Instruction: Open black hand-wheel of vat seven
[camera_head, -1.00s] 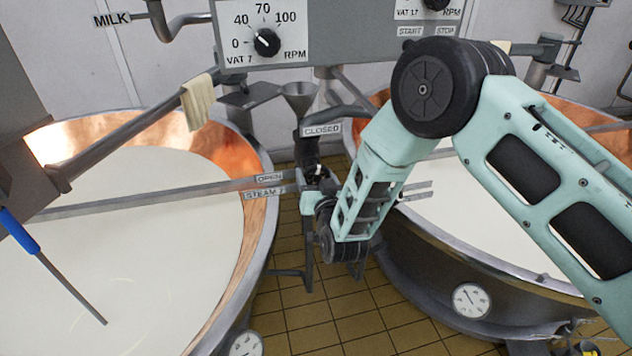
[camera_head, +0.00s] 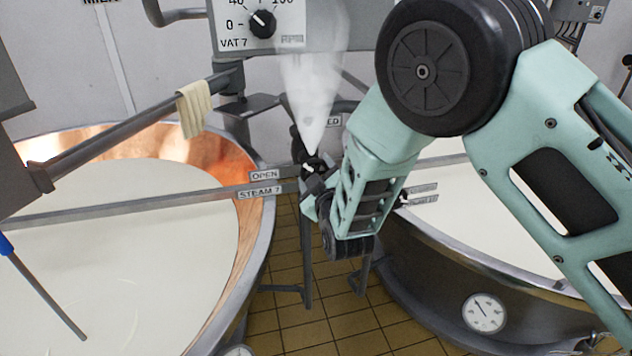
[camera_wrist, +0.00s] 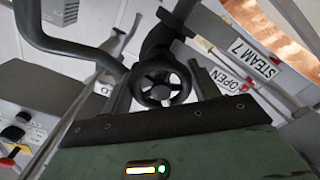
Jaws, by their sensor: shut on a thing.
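The black hand-wheel (camera_wrist: 161,84) shows its spokes and rim in the wrist view, between the two fingers of my gripper. My gripper (camera_head: 314,182) is shut on the wheel, beside the STEAM 7 label (camera_head: 259,192) and the OPEN label (camera_head: 265,175). In the head view the wheel (camera_head: 314,164) is small and partly hidden by my gripper. A white plume of steam (camera_head: 312,75) stands above the valve, over the funnel's place. The CLOSED label (camera_head: 332,121) is partly covered by the plume. How far the wheel is turned I cannot tell.
A copper vat (camera_head: 215,160) of white liquid stands at left, crossed by a grey bar (camera_head: 130,209). Another vat (camera_head: 420,262) stands at right, behind my arm. A cloth (camera_head: 194,108) hangs on a pipe. The VAT 7 panel (camera_head: 232,26) is above. Tiled floor (camera_head: 290,315) shows between the vats.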

